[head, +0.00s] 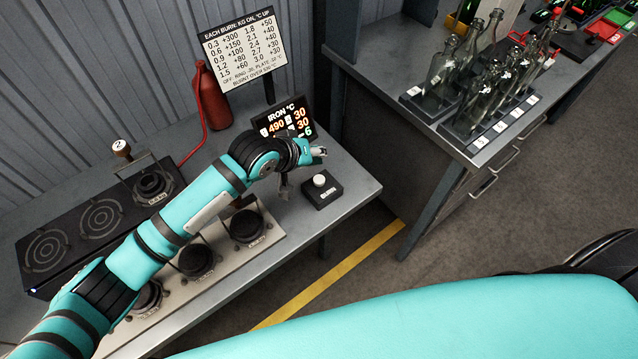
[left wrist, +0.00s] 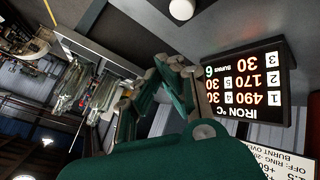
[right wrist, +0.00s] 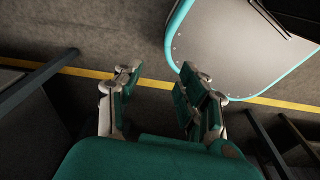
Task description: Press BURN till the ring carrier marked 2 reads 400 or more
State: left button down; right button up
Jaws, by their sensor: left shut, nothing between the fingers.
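The BURN button (head: 320,180) is a white knob on a black box near the table's right end; a white knob also shows at the top of the left wrist view (left wrist: 181,9). My left gripper (head: 318,152) is shut and empty, just above and behind the button, apart from it. The carrier with knob marked 2 (head: 121,148) stands at the right end of the black burner unit. The IRON °C display (left wrist: 243,83), upside down in the left wrist view, reads 490 for 1, 170 for 2, 30 for 3, and burns 6. My right gripper (right wrist: 158,100) is open and empty.
A burn chart (head: 240,50) stands behind the display. A red bottle (head: 210,95) with a hose is at the back. Several black moulds (head: 195,260) line the table front beneath my left arm. A bench with glass bottles (head: 480,85) stands to the right.

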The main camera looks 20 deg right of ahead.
aim_at(317, 177)
pick_arm(q)
notch_tip(317, 177, down, 2)
jog(key=shift+f+b, duration=0.2)
jog(key=shift+b, duration=0.4)
notch_tip(317, 177, down, 2)
jog(key=shift+f+b, duration=0.1)
jog(key=shift+b, duration=0.35)
jog(key=shift+f, duration=0.1)
pick_arm(e)
jog(key=s+f, duration=0.2)
jog(key=f, duration=0.1)
jog(key=shift+s+f, duration=0.1)
jog(key=shift+f, duration=0.15)
jog(key=shift+w, duration=0.4)
jog(key=shift+d, duration=0.15)
pick_arm(q)
jog(key=shift+f, duration=0.4)
pick_arm(e)
jog(key=shift+r, duration=0.1)
